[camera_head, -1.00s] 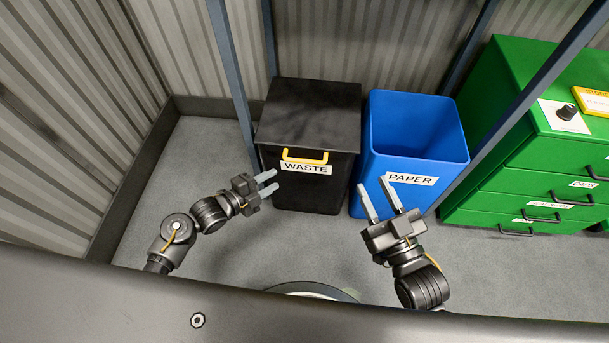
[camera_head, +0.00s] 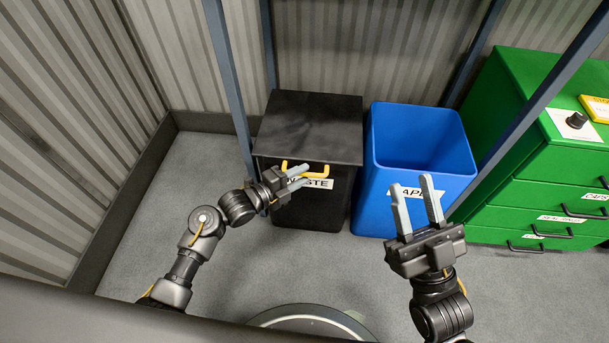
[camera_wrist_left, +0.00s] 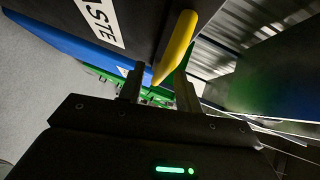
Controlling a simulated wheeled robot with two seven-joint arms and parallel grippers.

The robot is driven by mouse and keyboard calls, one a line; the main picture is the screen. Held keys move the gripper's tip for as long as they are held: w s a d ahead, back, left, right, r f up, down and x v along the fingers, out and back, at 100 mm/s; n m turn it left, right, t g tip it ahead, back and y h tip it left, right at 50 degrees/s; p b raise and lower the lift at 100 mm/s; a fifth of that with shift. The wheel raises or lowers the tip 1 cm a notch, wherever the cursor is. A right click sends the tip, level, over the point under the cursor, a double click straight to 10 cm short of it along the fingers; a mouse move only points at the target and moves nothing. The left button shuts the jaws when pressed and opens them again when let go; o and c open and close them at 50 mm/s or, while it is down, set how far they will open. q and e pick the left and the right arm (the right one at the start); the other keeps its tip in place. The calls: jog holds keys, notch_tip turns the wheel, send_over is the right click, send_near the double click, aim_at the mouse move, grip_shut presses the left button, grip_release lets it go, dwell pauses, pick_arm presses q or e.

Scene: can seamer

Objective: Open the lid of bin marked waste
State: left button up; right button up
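The black waste bin (camera_head: 312,210) stands by the back wall with its dark lid (camera_head: 310,125) closed. A yellow handle (camera_head: 324,169) sits at the lid's front edge, above the WASTE label (camera_head: 321,184). My left gripper (camera_head: 305,178) is open in front of the bin, at the handle's left part, and hides some of the label. In the left wrist view, the yellow handle (camera_wrist_left: 176,45) reaches toward the gap between the two separated fingers (camera_wrist_left: 160,85); I cannot tell whether they touch it. My right gripper (camera_head: 413,186) is open and empty before the blue bin.
The open blue PAPER bin (camera_head: 375,200) stands right beside the waste bin. A green drawer cabinet (camera_head: 530,190) stands further right. A slanted blue-grey post (camera_head: 228,75) rises close to the waste bin's left side. Grey floor (camera_head: 190,170) is clear on the left.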

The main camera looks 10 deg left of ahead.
pick_arm(q)
jog(key=shift+x, duration=0.95)
grip_shut()
